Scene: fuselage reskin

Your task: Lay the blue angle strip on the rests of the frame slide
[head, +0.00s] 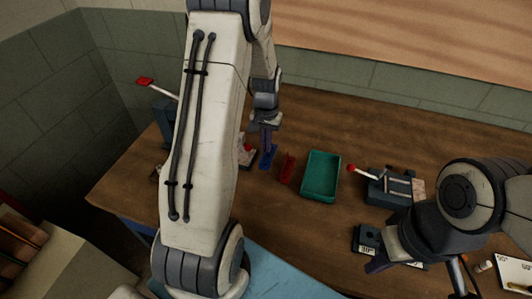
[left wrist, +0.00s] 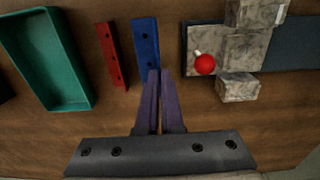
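The blue angle strip (left wrist: 145,42) has dark holes and lies beside a red strip (left wrist: 113,55). The blue strip also shows in the head view (head: 268,158), under my left gripper (head: 267,147). In the left wrist view, the purple fingers of my left gripper (left wrist: 160,72) are nearly together, with their tips at the strip's right edge near its lower end. They look shut on that edge; the contact is small. My right gripper (head: 378,262) is at the lower right, and its finger gap is unclear. I cannot tell for certain which fixture is the frame slide.
A green tray (head: 334,157) stands right of the red strip. A grey metal fixture with a red knob (left wrist: 205,64) is close right of the left fingers. A blue-grey fixture with a red-tipped lever (head: 390,187) stands right of the tray. Bare wood lies behind the tray.

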